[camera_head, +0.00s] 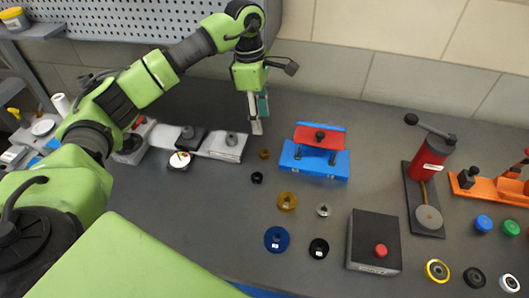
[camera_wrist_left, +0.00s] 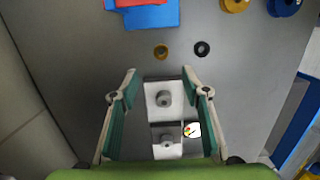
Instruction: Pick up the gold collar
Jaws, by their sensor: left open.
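Two gold ring-shaped parts lie flat on the dark table. The larger gold ring (camera_head: 287,201) is near the middle, in front of the blue fixture, and its edge shows at the top of the left wrist view (camera_wrist_left: 236,5). A small brownish-gold ring (camera_head: 264,154) lies left of the blue fixture; it is also in the left wrist view (camera_wrist_left: 161,51). I cannot tell by name alone which is the gold collar. My left gripper (camera_head: 257,125) is open and empty above the table's back part, behind the small ring. Its fingers (camera_wrist_left: 159,84) show spread apart. My right gripper is not in view.
A small black ring (camera_head: 257,178), silver collar (camera_head: 323,210), blue ring (camera_head: 277,239) and black ring (camera_head: 318,248) lie nearby. A grey plate with posts (camera_head: 228,148), blue-red fixture (camera_head: 314,163), button box (camera_head: 374,238) and red press (camera_head: 430,160) stand around.

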